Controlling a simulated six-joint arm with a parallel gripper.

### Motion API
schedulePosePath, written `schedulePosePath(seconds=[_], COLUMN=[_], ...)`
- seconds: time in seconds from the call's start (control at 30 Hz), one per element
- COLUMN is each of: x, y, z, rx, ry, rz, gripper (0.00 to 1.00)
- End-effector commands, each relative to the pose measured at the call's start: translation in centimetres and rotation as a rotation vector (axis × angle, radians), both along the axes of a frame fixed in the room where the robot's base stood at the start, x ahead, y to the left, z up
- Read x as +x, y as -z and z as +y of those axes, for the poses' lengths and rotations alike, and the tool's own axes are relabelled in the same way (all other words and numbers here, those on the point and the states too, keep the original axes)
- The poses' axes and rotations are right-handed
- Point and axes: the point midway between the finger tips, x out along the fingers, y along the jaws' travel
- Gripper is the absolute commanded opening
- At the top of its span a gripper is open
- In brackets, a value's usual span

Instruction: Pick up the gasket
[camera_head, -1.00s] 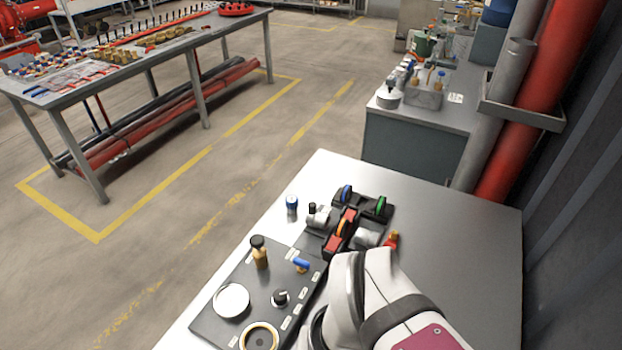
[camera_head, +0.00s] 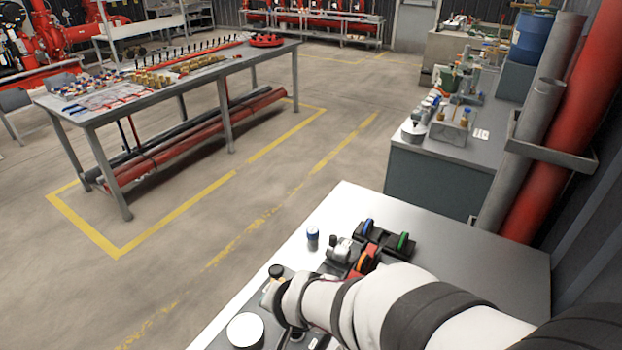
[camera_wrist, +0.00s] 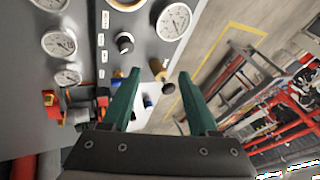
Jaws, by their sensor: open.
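No part is clearly marked as the gasket. Beyond the fingertips in the wrist view is a brass fitting with a dark cap (camera_wrist: 159,70). In the head view my arm hides the gripper and part of the black panel.
A black panel (camera_wrist: 90,20) carries white gauges (camera_wrist: 58,43) and a black knob (camera_wrist: 124,42). A small blue-topped container (camera_head: 313,236) stands near the table edge. The table's right side (camera_head: 490,270) is clear. Red and grey pipes (camera_head: 560,150) stand at the right.

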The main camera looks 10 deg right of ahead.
Motion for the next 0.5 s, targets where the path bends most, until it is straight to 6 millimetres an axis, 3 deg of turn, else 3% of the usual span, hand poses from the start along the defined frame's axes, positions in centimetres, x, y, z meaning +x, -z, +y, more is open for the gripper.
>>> schedulePosePath(seconds=[0.03, 0.1, 0.17, 0.3, 0.5], x=[2.5, 5.5, 6.8, 6.8, 6.7], y=[1.9, 4.1, 5.6, 6.8, 6.8], z=[-0.8, -3.4, -6.0, -10.5, -12.9], rx=[-0.050, -0.174, -0.313, -0.633, -0.819], ry=[0.072, 0.198, 0.285, 0.381, 0.395], rz=[-0.057, -0.162, -0.236, -0.349, -0.399], gripper=[0.60, 0.60, 0.60, 0.60, 0.60])
